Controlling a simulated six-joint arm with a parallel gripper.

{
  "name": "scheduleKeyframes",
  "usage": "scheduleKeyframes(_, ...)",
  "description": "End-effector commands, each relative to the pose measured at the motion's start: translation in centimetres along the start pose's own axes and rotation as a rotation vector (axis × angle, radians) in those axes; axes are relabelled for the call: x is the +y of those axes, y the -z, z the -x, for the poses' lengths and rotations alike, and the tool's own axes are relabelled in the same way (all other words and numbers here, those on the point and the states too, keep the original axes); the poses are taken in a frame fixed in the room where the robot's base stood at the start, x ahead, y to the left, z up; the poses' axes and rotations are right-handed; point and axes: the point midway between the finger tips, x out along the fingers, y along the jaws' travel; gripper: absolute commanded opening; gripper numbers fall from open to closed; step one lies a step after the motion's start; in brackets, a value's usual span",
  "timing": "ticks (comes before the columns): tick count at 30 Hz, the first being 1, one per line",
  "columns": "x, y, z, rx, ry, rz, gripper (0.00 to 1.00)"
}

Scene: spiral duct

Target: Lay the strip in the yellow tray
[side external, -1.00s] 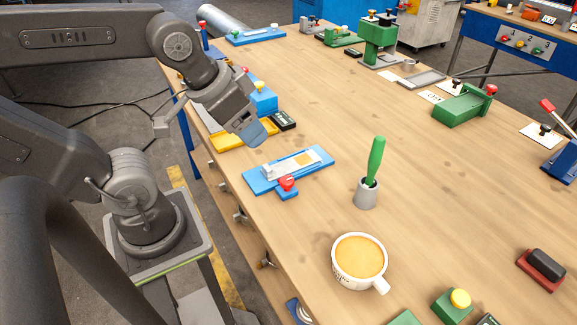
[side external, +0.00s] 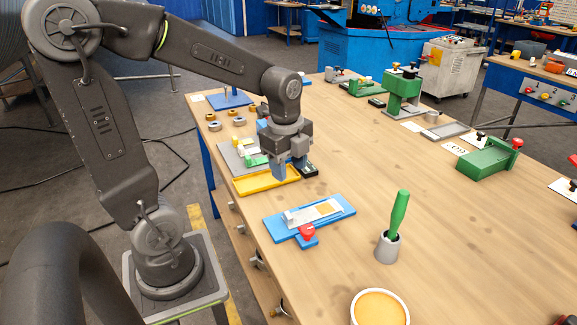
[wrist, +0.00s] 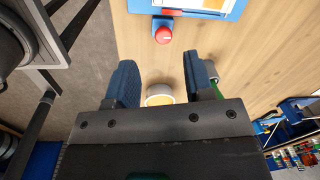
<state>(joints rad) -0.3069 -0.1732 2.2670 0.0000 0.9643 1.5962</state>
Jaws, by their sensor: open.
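A pale, flat strip-like piece with an orange patch (side external: 314,213) lies on a blue board with a red knob (side external: 306,232). I cannot tell whether the piece is the strip itself. The yellow tray (side external: 253,188) is farther back, near the left table edge. The part of it I can see looks empty. My gripper (side external: 288,170) points down over the right end of the tray and hides part of it. In the wrist view its two blue fingers (wrist: 160,68) are apart with nothing held between them. The blue board (wrist: 200,12) is at the top there.
A grey tray (side external: 231,160) with small green and white items lies behind the yellow tray. A small black device (side external: 309,170) is right beside the gripper. The table's middle is clear.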

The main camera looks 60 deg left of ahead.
Motion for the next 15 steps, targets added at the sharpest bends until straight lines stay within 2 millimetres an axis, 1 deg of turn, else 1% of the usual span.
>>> scheduleKeyframes(1,-0.5,-0.6,-0.7,0.000,-0.028,-0.066,0.48)
scheduleKeyframes(3,-0.9,-1.2,-1.3,0.004,-0.052,-0.156,0.48)
scheduleKeyframes(6,-1.2,-1.7,-1.9,0.011,-0.075,-0.238,0.48)
scheduleKeyframes(11,-1.3,-1.9,-2.6,0.015,-0.086,-0.283,0.48)
scheduleKeyframes(15,-1.1,-1.9,-4.2,0.015,-0.089,-0.283,0.48)
